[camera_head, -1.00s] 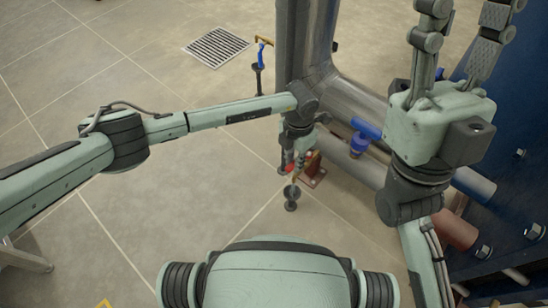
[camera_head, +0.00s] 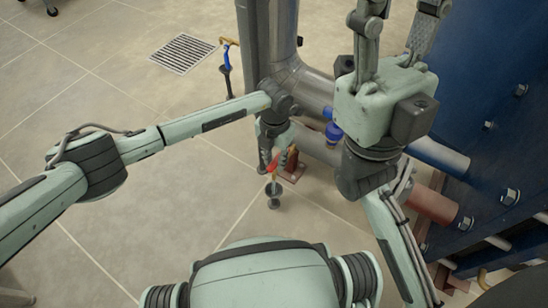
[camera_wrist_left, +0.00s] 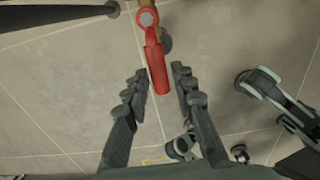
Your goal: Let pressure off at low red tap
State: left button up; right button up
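The low red tap handle (camera_head: 272,164) is a short red lever low by the pipework, partly hidden by my left gripper (camera_head: 277,164) in the head view. In the left wrist view the red handle (camera_wrist_left: 157,66) points toward the gripper, with its free end between the two fingers. My left gripper (camera_wrist_left: 160,76) is open, with a visible gap on each side of the handle. My right gripper (camera_head: 400,18) is raised at the upper right of the head view, fingers apart and empty, away from the tap.
A blue-handled valve (camera_head: 333,131) sits on the pipe behind the tap. Another blue tap (camera_head: 227,62) stands left of the grey column. The blue exchanger frame (camera_head: 500,130) with bolts and pipe stubs fills the right. A drain grate (camera_head: 183,52) lies on open tiled floor.

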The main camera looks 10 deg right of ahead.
aim_at(275, 163)
pick_arm(q)
jog(key=shift+o, duration=0.9)
jog(key=shift+r, duration=0.2)
notch_tip(275, 163, up, 12)
jog(key=shift+f, duration=0.15)
